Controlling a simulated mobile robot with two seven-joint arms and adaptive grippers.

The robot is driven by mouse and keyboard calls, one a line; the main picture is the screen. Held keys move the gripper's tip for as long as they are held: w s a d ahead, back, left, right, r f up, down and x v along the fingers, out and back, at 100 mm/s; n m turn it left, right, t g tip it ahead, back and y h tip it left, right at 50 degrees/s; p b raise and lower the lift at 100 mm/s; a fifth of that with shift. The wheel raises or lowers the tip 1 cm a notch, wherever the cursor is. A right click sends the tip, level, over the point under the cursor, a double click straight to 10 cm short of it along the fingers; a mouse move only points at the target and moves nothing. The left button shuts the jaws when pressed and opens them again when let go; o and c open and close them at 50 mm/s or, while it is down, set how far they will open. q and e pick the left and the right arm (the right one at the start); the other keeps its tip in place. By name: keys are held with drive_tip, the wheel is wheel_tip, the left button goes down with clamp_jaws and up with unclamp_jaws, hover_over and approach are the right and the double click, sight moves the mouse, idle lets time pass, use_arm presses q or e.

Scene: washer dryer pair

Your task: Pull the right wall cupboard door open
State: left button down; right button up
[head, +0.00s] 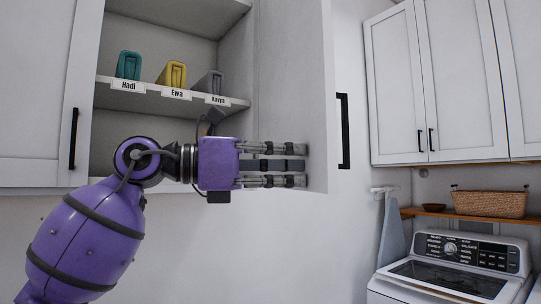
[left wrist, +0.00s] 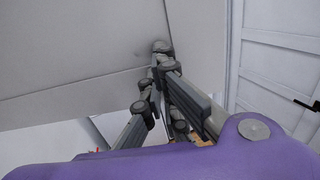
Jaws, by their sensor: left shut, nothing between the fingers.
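The right wall cupboard door (head: 295,70) stands swung wide open, with its black bar handle (head: 343,130) at its free edge on the right. The open cupboard (head: 165,40) shows its shelves. My left gripper (head: 303,165) is shut and empty, with its fingers pointing right in front of the door's inner face near the lower edge. I cannot tell whether the fingertips touch the door. In the left wrist view, the shut fingers (left wrist: 162,60) point toward pale panels. My right gripper is not in view.
A shelf (head: 240,103) holds teal, yellow and grey items above name labels. The left door (head: 35,90) is closed. More closed cupboards (head: 400,80) hang at the right, above a wicker basket (head: 490,204) and a washer (head: 455,270). The wall below is bare.

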use_arm(q)
drive_tip(key=w+p+x, duration=0.2)
drive_tip(key=w+x, duration=0.1)
drive_tip(key=x, duration=1.4)
drive_tip(key=shift+w+a+p, duration=0.2)
drive_tip(key=shift+p, duration=0.1)
